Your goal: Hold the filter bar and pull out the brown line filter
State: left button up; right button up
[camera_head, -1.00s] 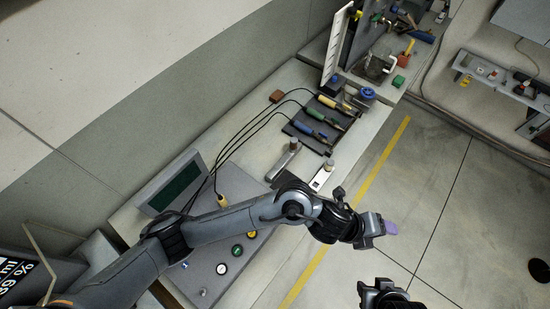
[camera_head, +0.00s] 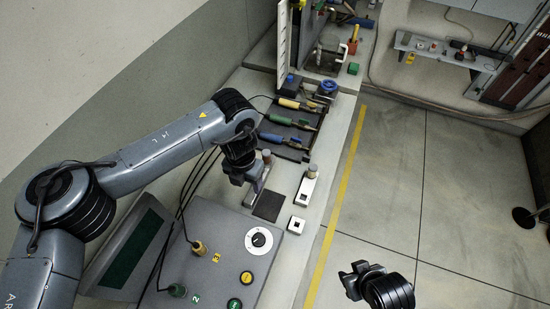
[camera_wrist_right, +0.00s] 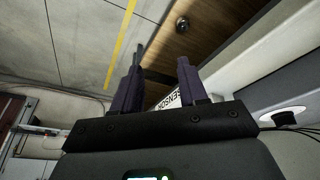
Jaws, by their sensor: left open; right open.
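A pale metal bar (camera_head: 305,190) with a brown-topped cylinder (camera_head: 313,171) at its far end lies on the bench. A second metal bar (camera_head: 262,178), with a reddish-brown-topped cylinder (camera_head: 267,156), lies left of it, partly hidden by my left gripper. I cannot tell which piece is the brown line filter. My left gripper (camera_head: 246,187) is open, points down and overlaps the second bar in the head view; I cannot tell whether it touches. My right gripper (camera_head: 358,272) is open and empty over the floor, right of the bench. Its purple fingers show in the right wrist view (camera_wrist_right: 160,75).
A small pale block (camera_head: 297,225) with a dark square and a dark pad (camera_head: 268,205) lie near the bars. A grey control panel (camera_head: 222,225) with dial and buttons stands in front. A dark rack (camera_head: 300,123) of cabled, coloured-handled tools lies behind.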

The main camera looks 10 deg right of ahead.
aim_at(250, 198)
jog(key=w+a+n+t+y, duration=0.1)
jog(key=w+a+n, duration=0.1)
jog(key=w, duration=0.6)
jog(key=w+a+r+n+t+y, duration=0.1)
jog(key=w+a, duration=0.3)
jog(key=w, duration=0.4)
jog(key=w+a+r+n+t+y, duration=0.1)
jog(key=w+a+n+t+y, duration=0.1)
jog(key=w, duration=0.6)
jog(key=shift+w+a+n+t, duration=0.25)
jog(key=shift+a+n+t, duration=0.05)
jog(key=shift+a+n, duration=0.3)
pick_arm(q)
jog(key=shift+f, duration=5.4)
pick_arm(e)
jog(key=w+a+r+n+g+y, duration=0.1)
jog(key=w+r+n+g+y, duration=0.2)
jog(key=w+r, duration=0.5)
jog(key=shift+w+a+r+n+g+y, duration=0.3)
jog(key=shift+w+a+r+n+y, duration=0.25)
jog(key=shift+y, duration=0.45)
jog(key=shift+s+d, duration=0.15)
pick_arm(q)
grip_shut()
pick_arm(e)
jog(key=shift+f, duration=0.1)
